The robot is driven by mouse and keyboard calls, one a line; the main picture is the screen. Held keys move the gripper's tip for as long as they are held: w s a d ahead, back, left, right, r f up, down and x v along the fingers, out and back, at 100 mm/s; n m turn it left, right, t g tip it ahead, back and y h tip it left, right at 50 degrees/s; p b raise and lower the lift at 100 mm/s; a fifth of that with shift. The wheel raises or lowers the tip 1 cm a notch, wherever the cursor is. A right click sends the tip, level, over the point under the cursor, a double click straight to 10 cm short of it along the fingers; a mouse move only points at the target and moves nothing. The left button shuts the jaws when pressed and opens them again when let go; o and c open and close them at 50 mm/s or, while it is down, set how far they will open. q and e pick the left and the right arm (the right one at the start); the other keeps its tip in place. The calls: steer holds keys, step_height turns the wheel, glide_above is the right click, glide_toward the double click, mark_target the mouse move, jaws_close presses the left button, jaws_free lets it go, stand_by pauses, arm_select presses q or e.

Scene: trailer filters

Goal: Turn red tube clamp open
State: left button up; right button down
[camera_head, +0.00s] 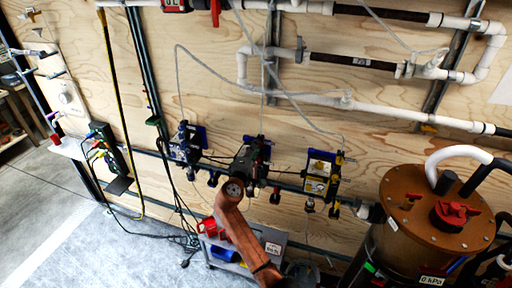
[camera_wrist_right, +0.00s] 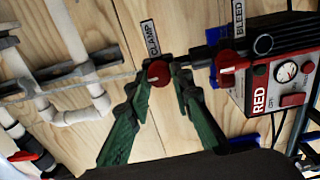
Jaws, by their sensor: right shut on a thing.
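In the right wrist view, the red clamp knob (camera_wrist_right: 158,73) sits beside a tag reading CLAMP (camera_wrist_right: 150,38). My right gripper (camera_wrist_right: 160,82) has its two green fingers on either side of the knob and is shut on it. To the right is the unit labelled RED (camera_wrist_right: 260,85), with a round gauge and a second red knob (camera_wrist_right: 227,73) by a BLEED tag (camera_wrist_right: 239,17). In the head view, my right arm reaches up to the middle wall unit, and the arm and gripper largely hide the knob there. My left gripper is not in view.
In the head view, similar units hang left (camera_head: 185,142) and right (camera_head: 320,172) on the plywood wall. White pipes (camera_head: 370,105) run above. A brown-lidded tank (camera_head: 420,195) stands at the right. A grey cart (camera_head: 275,238) with red and blue bins is below.

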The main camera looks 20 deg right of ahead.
steer(key=c, duration=1.7)
jaws_free()
steer(key=shift+a, duration=0.1)
steer(key=v, duration=0.7)
steer(key=shift+s+a, duration=0.15)
steer(key=shift+s, duration=0.05)
